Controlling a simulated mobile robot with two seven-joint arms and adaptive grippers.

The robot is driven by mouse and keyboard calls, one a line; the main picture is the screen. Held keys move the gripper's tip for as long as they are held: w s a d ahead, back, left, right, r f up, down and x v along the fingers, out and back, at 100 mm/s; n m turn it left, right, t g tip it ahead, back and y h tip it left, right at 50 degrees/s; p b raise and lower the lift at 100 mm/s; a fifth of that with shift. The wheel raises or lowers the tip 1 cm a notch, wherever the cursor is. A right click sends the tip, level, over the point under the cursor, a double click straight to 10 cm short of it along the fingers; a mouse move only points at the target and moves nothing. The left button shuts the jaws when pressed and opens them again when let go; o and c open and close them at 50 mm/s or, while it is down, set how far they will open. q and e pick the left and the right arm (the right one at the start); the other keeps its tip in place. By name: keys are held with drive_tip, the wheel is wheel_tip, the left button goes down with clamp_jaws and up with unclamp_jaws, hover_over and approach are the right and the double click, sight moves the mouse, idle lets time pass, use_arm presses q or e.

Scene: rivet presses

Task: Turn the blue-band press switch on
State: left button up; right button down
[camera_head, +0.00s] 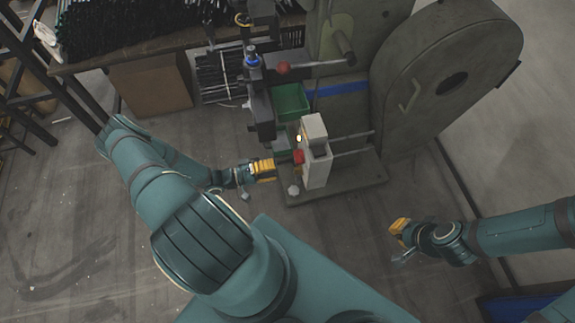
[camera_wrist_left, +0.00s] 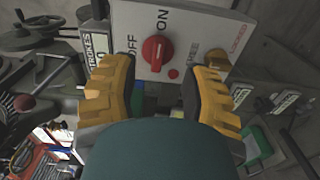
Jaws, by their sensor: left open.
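The blue-band press (camera_head: 440,82) is a grey-green machine with a blue stripe (camera_head: 337,88) at the back right. Its pale switch box (camera_head: 316,165) stands at the front and carries a red rotary knob (camera_head: 299,157). In the left wrist view the knob (camera_wrist_left: 157,53) sits on a light panel, with OFF to its left and ON above it. I cannot tell exactly where it points. My left gripper (camera_head: 272,167) is open, just left of the knob. Its yellow-backed fingers (camera_wrist_left: 160,88) lie either side below the knob, apart from it. My right gripper (camera_head: 399,238) hangs right, its opening unclear.
A green bin (camera_head: 290,103) and a lever with a red ball (camera_head: 283,68) are above the switch box. A table with dark rods (camera_head: 150,25) and a cardboard box (camera_head: 150,84) stand at the back left. The floor between my arms is clear.

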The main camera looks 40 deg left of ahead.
use_arm(q)
drive_tip(key=shift+v, duration=1.45)
drive_tip(key=s+d+m+g+y+b, duration=0.2)
drive_tip(key=d+m+g, duration=0.4)
drive_tip(key=d+g, duration=1)
drive_tip(key=w+d+r+m+t+y, duration=0.2)
drive_tip(key=w+d+r+t+y, duration=0.1)
drive_tip(key=d+r+y, duration=0.3)
wheel_tip(320, 180, up, 2)
drive_tip(key=shift+w+d+r+t+b, duration=0.2)
drive_tip(key=shift+w+d+t+b, duration=0.2)
drive_tip(key=shift+d+t, duration=0.25)
